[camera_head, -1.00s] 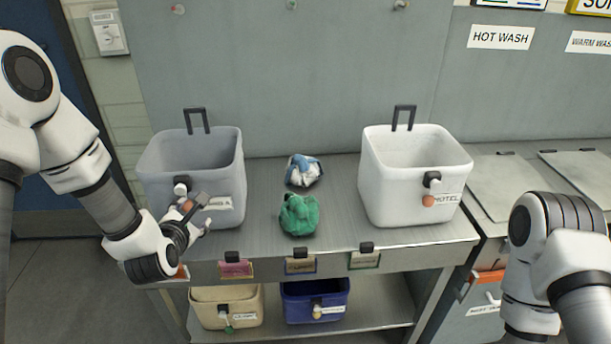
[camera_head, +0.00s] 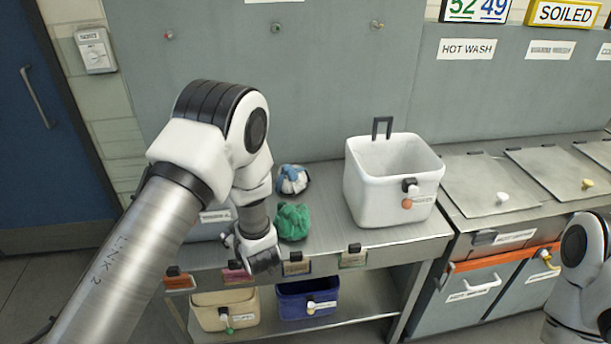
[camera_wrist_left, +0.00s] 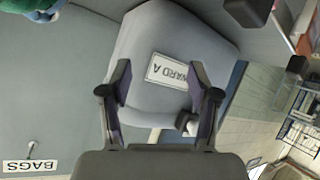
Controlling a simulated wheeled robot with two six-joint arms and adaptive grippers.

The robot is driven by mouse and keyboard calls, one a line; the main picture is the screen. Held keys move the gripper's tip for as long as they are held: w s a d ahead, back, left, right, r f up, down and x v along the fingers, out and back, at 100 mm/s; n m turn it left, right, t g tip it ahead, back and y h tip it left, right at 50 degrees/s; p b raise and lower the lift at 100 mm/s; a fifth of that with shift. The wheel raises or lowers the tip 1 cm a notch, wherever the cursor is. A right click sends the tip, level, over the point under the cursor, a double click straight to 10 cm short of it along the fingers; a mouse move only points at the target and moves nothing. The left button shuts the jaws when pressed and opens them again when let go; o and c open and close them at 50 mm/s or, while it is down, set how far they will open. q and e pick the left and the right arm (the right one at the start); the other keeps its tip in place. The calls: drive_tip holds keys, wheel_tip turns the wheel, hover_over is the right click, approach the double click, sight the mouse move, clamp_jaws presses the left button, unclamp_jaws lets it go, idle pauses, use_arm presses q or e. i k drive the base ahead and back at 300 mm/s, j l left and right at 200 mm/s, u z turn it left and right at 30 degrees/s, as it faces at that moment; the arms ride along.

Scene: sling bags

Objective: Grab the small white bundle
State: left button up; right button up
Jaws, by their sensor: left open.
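The small white bundle (camera_head: 292,180), white with blue patches, lies on the steel counter behind the green bundle (camera_head: 293,221). My left gripper is mostly hidden behind my own wrist in the head view, left of the green bundle and nearer the front edge than the white one. In the left wrist view the left gripper (camera_wrist_left: 161,88) is open with nothing between its fingers, facing the grey bin (camera_wrist_left: 190,45) with its ward label. A green and blue piece shows at that view's top left corner. My right arm is at the head view's lower right edge; its gripper is out of view.
A white bin (camera_head: 360,195) stands right of the bundles. My left arm hides most of the grey bin in the head view. A cream bin (camera_head: 215,318) and a blue bin (camera_head: 290,305) sit on the lower shelf. Counter between bundles and white bin is clear.

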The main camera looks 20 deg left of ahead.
sight(289, 178)
drive_tip(key=i+z, duration=0.15)
drive_tip(key=i, duration=0.7)
